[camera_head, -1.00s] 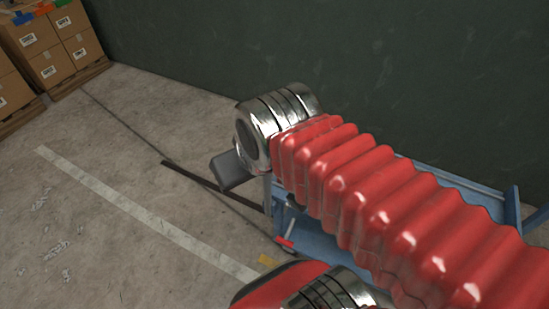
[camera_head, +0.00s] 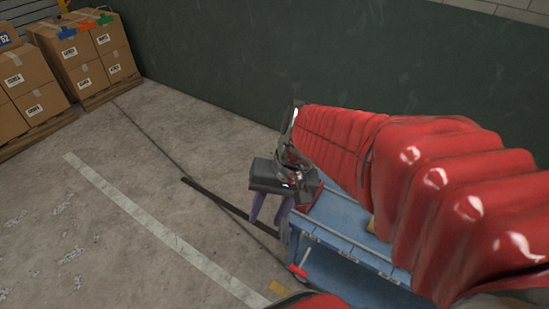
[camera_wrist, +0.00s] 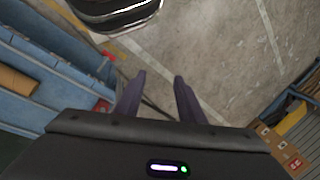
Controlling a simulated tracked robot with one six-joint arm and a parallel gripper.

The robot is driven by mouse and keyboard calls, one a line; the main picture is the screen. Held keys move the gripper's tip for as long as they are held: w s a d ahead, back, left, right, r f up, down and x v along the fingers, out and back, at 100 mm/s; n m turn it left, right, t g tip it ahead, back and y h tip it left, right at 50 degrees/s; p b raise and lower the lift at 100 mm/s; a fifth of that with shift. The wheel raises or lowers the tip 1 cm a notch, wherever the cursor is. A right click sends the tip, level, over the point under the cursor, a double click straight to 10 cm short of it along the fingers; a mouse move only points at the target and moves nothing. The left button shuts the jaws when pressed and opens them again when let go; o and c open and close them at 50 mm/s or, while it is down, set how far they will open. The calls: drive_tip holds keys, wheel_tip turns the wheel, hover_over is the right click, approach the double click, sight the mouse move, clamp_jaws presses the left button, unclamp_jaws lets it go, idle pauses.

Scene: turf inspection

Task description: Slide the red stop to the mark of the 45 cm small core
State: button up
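My gripper (camera_head: 270,211) hangs beyond the left end of a blue bench (camera_head: 335,212), its two purple fingers pointing down. In the wrist view the fingers (camera_wrist: 158,82) are apart with nothing between them. A small red part (camera_head: 298,271) shows low at the bench's near left side; I cannot tell whether it is the red stop. A red patch (camera_wrist: 102,105) shows beside the blue bench in the wrist view, left of the fingers, partly hidden. Small pale marks line the bench's near edge, too small to read. A tan piece (camera_wrist: 16,80) lies on the bench, partly cut off.
Cardboard boxes (camera_head: 85,60) on pallets stand at the far left. A dark green wall (camera_head: 220,60) runs behind the bench. A dark bar (camera_head: 218,201) lies left of the bench. The concrete floor with a white line (camera_head: 150,220) is clear. My red-sleeved arm covers much of the right side.

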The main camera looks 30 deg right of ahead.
drive_tip(key=w+d+f+m+t+y, duration=0.25)
drive_tip(key=d+f+m+y, duration=0.25)
drive_tip(key=f+m, duration=0.25)
drive_tip(key=w+d+f+m+t+y, duration=0.2)
drive_tip(key=w+d+f+m+y, duration=0.25)
drive_tip(key=f+m, duration=0.35)
drive_tip(key=w+d+f+m+t+h, duration=0.1)
drive_tip(key=d+f+m+t+h, duration=0.2)
drive_tip(key=d+f+m+t, duration=0.2)
drive_tip(key=w+d+f+m+t+h, duration=0.1)
drive_tip(key=d+f+m+t+h, duration=0.2)
drive_tip(key=d, duration=0.8)
wheel_tip(320, 180, down, 3)
drive_tip(key=m+t, duration=0.3)
drive_tip(key=shift+d+h, duration=0.15)
drive_tip(key=shift+h, duration=0.2)
drive_tip(key=shift+r+m, duration=0.1)
drive_tip(key=shift+m, duration=0.15)
drive_tip(key=x, duration=1.3)
drive_tip(key=shift+w+r, duration=0.2)
drive_tip(key=shift+w, duration=0.15)
drive_tip(key=shift+c, duration=0.4)
